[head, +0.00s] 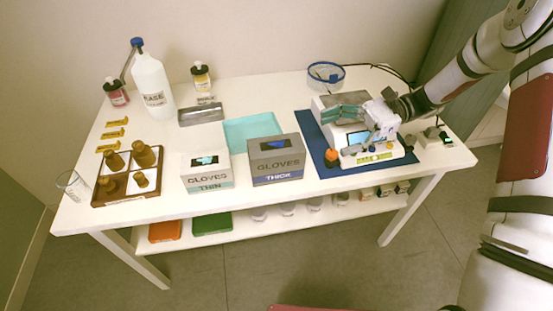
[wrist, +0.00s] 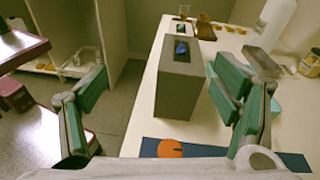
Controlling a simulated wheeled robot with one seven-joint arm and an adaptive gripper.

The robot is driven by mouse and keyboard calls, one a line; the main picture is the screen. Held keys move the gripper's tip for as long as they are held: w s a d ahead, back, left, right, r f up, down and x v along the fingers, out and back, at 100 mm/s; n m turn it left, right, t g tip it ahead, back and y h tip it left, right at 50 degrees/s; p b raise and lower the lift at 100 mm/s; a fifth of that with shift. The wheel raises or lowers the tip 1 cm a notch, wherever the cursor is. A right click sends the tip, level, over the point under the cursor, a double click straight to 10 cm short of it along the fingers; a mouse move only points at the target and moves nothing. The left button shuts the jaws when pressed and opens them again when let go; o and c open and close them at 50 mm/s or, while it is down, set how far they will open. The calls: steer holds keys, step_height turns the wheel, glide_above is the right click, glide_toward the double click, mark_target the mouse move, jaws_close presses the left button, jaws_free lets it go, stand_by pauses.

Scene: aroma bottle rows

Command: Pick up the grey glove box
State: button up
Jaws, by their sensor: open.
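The grey glove box (head: 276,161), marked "GLOVES THICK", stands upright on the white table just left of the blue mat. In the wrist view the grey glove box (wrist: 180,85) stands ahead, between the lines of the two fingers. My gripper (head: 347,113) is above the blue mat, to the right of the box, with its fingers pointing left. In the wrist view my gripper (wrist: 165,105) has its green-padded fingers wide apart with nothing between them. The gripper is apart from the box.
A white glove box (head: 207,172) marked "THIN" stands left of the grey one. A teal tray (head: 250,128) lies behind. A scale (head: 375,155) and an orange-capped item (head: 331,157) are on the blue mat (head: 312,131). A wooden rack (head: 127,190) holds brown bottles at left.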

steer(key=f, duration=0.1)
steer(key=w+f+m+y, duration=0.1)
steer(key=w+f+y, duration=0.1)
steer(key=f, duration=0.1)
steer(key=shift+w+d+f+m+t+b, duration=0.1)
steer(key=shift+w+d+m+t+b, duration=0.1)
steer(key=shift+m+t+b, duration=0.15)
steer(key=shift+a+f, duration=0.15)
glide_toward(282, 144)
steer(key=x, duration=0.4)
steer(key=shift+f+p+x, duration=0.15)
steer(key=shift+p+x, duration=0.15)
steer(key=shift+x, duration=1.2)
steer(key=shift+f+p+x, duration=0.2)
steer(key=shift+p+x, duration=0.05)
steer(key=shift+x, duration=1.25)
steer(key=shift+c, duration=0.3)
steer(key=c, duration=1.6)
